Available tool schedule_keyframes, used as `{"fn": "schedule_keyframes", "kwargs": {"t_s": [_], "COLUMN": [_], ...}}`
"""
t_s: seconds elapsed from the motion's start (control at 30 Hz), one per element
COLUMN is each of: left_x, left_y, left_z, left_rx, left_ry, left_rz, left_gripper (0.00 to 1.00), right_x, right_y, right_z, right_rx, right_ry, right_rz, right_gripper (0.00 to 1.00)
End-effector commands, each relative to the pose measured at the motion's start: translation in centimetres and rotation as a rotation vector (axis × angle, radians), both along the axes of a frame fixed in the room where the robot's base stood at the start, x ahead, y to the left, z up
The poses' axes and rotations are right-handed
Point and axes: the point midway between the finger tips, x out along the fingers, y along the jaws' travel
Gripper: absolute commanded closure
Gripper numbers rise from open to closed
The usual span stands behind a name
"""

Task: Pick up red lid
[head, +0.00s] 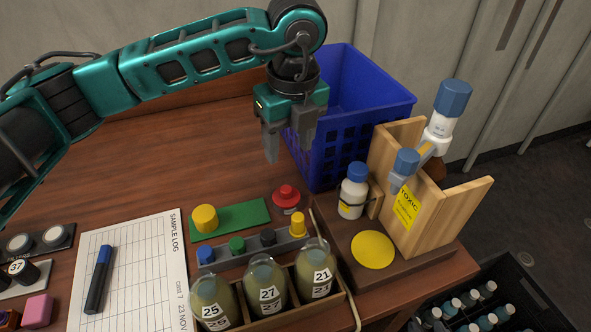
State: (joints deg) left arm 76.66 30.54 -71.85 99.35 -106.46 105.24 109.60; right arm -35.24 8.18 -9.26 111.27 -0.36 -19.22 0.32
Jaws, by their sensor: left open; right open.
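The red lid (286,193) is a small round piece with a raised knob. It sits at the right end of the green mat (240,219), and something pale shows under its front edge. My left gripper (287,154) points down above and slightly behind the red lid in the head view. Its two grey fingers are apart with nothing between them, and it is clear of the lid. My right gripper is not in the head view.
A blue basket (345,95) stands close behind my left gripper. A rack of coloured stoppers (252,250) and labelled jars (265,283) lie in front. A white bottle (353,190) and wooden holder (430,200) stand right. The table's back left is clear.

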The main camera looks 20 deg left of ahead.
Motion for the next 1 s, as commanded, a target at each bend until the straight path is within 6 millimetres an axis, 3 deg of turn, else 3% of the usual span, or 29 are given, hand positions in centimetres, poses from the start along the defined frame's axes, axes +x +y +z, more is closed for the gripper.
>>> {"fn": "schedule_keyframes", "kwargs": {"t_s": [0.17,0.43,0.67,1.0], "left_x": [0.1,0.5,0.7,1.5], "left_y": [0.1,0.5,0.7,1.2], "left_z": [-1.4,-6.2,-8.0,-12.4], "left_rx": [0.000,0.001,0.000,0.000], "left_ry": [0.003,0.004,0.001,0.001], "left_rz": [0.000,0.000,0.000,0.000], "left_gripper": [0.45,0.45,0.45,0.45], "right_x": [-0.3,-0.6,-0.6,-0.6], "right_y": [0.0,0.0,0.0,0.1], "right_z": [-0.1,-0.1,-0.1,0.4], "right_rx": [0.000,0.000,0.000,0.000], "right_ry": [0.008,0.014,0.015,0.015], "right_rz": [0.000,0.000,0.001,0.001], "right_gripper": [0.57,0.57,0.57,0.57]}}
